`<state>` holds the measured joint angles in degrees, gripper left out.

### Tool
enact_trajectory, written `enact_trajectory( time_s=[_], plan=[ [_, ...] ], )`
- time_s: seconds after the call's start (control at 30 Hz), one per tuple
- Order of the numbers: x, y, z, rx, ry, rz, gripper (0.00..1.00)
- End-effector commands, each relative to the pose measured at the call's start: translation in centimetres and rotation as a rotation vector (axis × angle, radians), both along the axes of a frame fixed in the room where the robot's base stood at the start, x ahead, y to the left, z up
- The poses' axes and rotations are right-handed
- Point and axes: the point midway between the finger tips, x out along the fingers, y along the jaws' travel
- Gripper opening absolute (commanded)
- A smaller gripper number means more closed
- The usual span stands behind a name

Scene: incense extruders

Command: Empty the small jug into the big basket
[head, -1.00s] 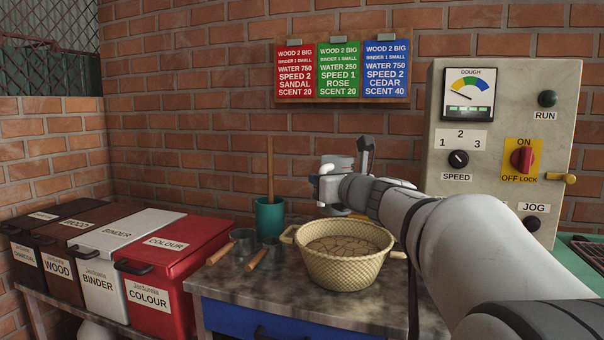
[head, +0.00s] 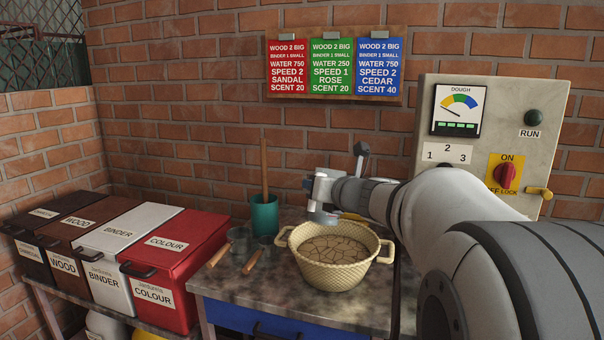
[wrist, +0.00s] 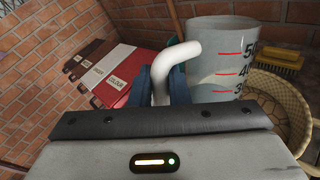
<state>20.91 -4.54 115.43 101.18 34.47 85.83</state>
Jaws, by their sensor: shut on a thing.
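The small jug (wrist: 222,58) is whitish and see-through, with red level marks and dark numbers. It stands nearly upright in the wrist view. My gripper (wrist: 162,85) is shut on its white curved handle (wrist: 183,52). In the head view my gripper (head: 340,190) is above the back rim of the big basket (head: 335,278), and only a little of the jug (head: 322,216) can be made out. The basket is cream and woven, with two side handles, and holds a cracked brown mass. Its edge shows at the right of the wrist view (wrist: 295,92). The jug's contents are hidden.
A green pot (head: 264,215) with a wooden stick and two wooden-handled scoops (head: 243,245) are left of the basket. A yellow brush (wrist: 272,62) lies behind it. Lidded bins (head: 175,255) stand at the left, and a control panel (head: 475,130) at the right.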

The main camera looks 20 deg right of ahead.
Motion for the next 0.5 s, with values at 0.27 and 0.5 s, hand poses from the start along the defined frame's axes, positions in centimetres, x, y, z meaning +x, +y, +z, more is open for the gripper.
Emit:
enact_trajectory(
  time_s=[0.27, 0.5],
  plan=[
    [-0.1, 0.0, 1.5, 0.059, 0.061, -0.001, 0.00],
    [-0.1, 0.0, 2.2, 0.110, 0.113, -0.002, 0.00]
  ],
)
